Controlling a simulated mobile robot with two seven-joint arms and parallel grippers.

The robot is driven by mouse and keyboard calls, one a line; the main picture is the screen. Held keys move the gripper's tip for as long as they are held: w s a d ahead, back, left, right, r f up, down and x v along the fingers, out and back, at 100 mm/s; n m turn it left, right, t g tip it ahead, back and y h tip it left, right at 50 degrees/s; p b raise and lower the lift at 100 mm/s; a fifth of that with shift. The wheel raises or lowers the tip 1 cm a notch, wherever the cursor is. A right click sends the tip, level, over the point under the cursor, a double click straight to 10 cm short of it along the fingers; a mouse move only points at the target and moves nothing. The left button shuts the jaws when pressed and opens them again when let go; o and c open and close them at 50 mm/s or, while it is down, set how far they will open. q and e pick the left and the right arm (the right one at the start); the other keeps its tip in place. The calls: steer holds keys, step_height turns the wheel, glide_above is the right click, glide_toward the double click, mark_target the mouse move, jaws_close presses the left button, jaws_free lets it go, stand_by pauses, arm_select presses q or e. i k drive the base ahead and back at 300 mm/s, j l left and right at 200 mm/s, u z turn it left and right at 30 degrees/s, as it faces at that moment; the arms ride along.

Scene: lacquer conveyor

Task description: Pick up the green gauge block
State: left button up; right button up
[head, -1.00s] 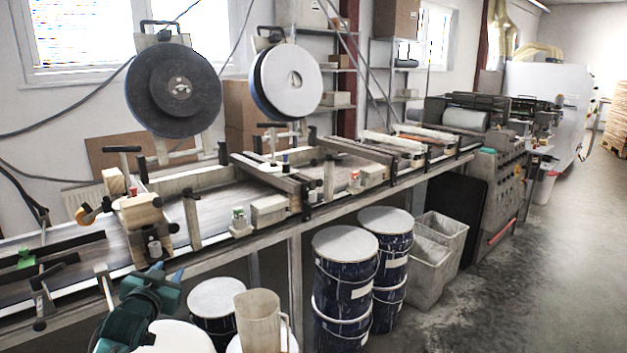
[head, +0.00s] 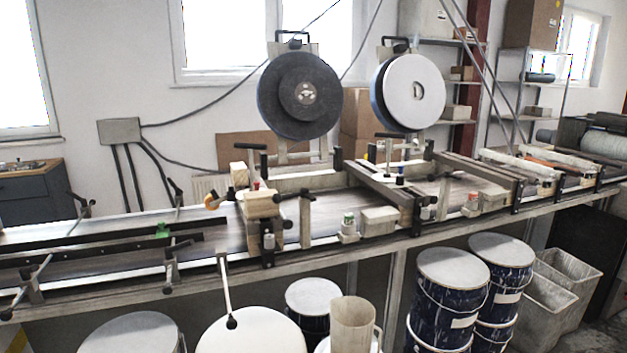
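A small green piece (head: 162,230), which looks like the green gauge block, sits at the dark guide rail (head: 110,238) on the left part of the conveyor. It is too small to tell its exact shape or whether it rests on the rail or beside it. Neither of my grippers shows in the head view now, so nothing is seen touching it.
The long conveyor (head: 205,278) crosses the view, with clamp rods and black knobs around the green piece. A wooden block fixture (head: 262,207) stands to its right. Lidded drums (head: 250,332) and a beige jug (head: 352,325) stand below the front edge.

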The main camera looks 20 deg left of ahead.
mark_target(163, 233)
steer(key=u, duration=3.25)
steer(key=z, duration=1.7)
steer(key=i+j+z, duration=0.15)
steer(key=j+z, duration=0.15)
steer(key=i+j+z, duration=0.25)
steer(key=j, duration=0.15)
steer(key=k, duration=0.1)
